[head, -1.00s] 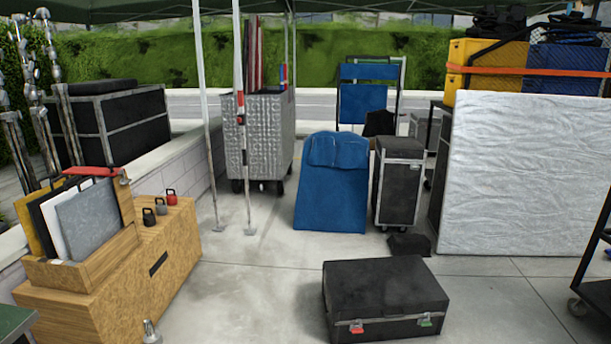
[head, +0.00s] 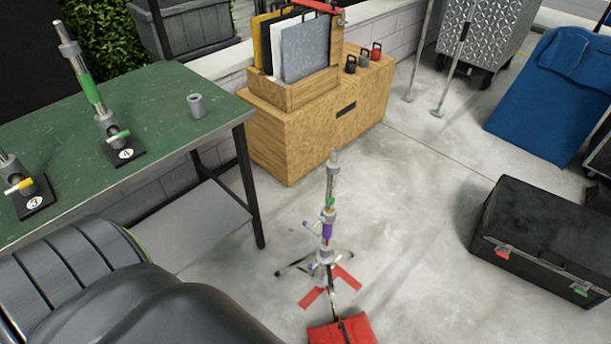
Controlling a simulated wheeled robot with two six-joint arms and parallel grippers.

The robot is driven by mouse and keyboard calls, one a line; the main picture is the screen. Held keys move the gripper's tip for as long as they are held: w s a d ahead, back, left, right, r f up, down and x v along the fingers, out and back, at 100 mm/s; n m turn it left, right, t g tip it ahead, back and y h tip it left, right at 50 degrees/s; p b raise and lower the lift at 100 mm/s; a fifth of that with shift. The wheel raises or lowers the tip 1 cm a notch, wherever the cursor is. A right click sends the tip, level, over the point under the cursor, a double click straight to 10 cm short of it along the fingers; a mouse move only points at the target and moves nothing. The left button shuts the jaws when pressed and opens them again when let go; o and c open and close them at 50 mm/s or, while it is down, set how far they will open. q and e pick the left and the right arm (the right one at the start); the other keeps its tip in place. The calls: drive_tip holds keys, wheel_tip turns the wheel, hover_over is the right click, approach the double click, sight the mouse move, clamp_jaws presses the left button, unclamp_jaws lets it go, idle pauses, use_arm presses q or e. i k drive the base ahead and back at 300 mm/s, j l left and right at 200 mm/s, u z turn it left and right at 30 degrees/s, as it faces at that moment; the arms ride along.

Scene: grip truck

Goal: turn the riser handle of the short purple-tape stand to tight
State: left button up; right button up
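A short metal stand with purple tape (head: 327,230) stands upright on the concrete floor in the lower middle of the head view. A green band shows above the purple tape. A small handle (head: 309,225) sticks out to the left of its upper collar, and a purple handle (head: 308,266) shows lower down near the legs. I cannot tell from here whether either is tight or loose. Neither of my grippers is in view.
A red sandbag (head: 342,331) and red floor marks (head: 312,297) lie at the stand's foot. A green-topped table (head: 165,95) with numbered fittings is at left. A wooden cabinet (head: 290,150) stands behind, a black case (head: 545,240) at right. Floor between is clear.

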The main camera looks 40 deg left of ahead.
sight(312, 228)
drive_tip(key=u, duration=1.1)
